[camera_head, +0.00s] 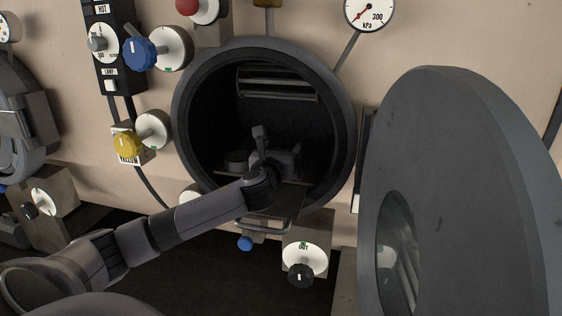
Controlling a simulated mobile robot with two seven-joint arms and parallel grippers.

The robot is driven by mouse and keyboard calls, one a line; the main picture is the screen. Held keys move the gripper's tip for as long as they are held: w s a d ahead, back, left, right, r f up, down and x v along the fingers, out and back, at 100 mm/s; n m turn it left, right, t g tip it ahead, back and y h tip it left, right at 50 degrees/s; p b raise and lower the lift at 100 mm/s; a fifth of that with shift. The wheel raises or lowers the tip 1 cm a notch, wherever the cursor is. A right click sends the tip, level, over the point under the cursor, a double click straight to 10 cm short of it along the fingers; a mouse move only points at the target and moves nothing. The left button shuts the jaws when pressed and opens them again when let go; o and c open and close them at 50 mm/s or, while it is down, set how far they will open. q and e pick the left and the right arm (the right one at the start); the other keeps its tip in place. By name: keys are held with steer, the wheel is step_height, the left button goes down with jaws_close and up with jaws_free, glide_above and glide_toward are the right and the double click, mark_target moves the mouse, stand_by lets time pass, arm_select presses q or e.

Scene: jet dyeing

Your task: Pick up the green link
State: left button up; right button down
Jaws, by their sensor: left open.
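My left arm comes in from the lower left and reaches into the open round port of the machine (182,105). My left gripper (277,146) is just inside the port, low in the opening, with its fingers apart. I cannot make out a green link; the inside is dark and my own wrist and gripper cover part of it. I see nothing held between the fingers. My right gripper is not in view.
The thick round door (455,150) stands open at the right. A slatted metal part (277,82) shows inside the port. A blue knob (140,54), a yellow knob (126,143) and an OUT dial (305,257) surround the port. A pressure gauge (369,12) is above.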

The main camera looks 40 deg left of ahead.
arm_select(q)
steer(key=shift+w+a, duration=0.25)
steer(key=shift+w, duration=0.25)
steer(key=c, duration=1.1)
